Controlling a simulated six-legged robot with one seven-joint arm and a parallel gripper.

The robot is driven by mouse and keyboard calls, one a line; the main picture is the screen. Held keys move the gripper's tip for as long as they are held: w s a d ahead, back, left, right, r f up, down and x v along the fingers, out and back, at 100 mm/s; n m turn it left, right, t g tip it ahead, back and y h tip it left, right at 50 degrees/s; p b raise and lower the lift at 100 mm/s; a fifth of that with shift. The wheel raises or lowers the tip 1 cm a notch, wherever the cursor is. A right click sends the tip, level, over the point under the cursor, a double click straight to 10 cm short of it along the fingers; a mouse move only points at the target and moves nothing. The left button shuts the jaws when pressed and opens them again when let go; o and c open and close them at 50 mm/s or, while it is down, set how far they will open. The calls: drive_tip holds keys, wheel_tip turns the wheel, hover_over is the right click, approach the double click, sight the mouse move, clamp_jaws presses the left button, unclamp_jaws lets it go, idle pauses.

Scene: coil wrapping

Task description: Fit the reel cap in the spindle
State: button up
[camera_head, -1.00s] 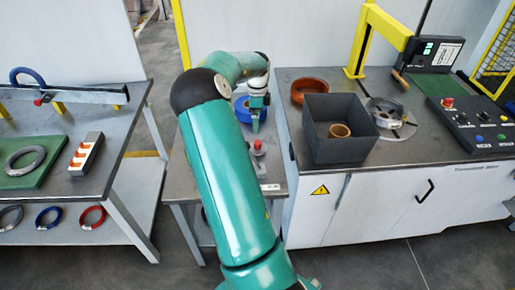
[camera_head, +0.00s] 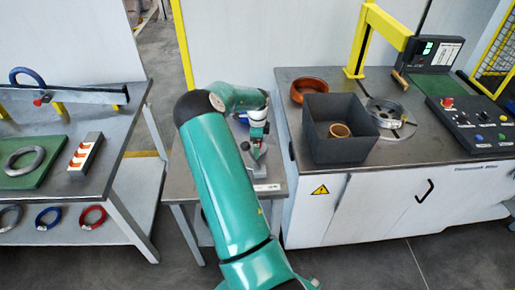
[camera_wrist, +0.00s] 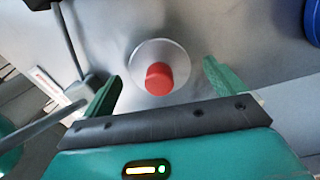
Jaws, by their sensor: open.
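The reel cap (camera_wrist: 158,76), a pale round disc with a red knob, stands on the small middle table (camera_head: 271,188). In the wrist view it lies between the two green fingers of my gripper (camera_wrist: 160,78). The fingers are open, one on each side of the knob, with visible gaps. In the head view my gripper (camera_head: 257,142) is over the cap and hides much of it. I cannot surely make out the spindle. A blue round part (camera_head: 241,118) sits behind my gripper, partly hidden, and its edge shows in the wrist view (camera_wrist: 313,22).
On the right bench are a dark open box (camera_head: 340,152) with a copper-coloured ring inside, a brown bowl (camera_head: 308,88), a metal ring fixture (camera_head: 386,112) and a control panel (camera_head: 470,122). The left bench holds a grey coil (camera_head: 24,160) and an orange-white block (camera_head: 86,152).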

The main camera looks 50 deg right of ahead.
drive_tip(key=shift+f, duration=0.25)
drive_tip(key=c, duration=1.1)
drive_tip(key=shift+r, duration=0.1)
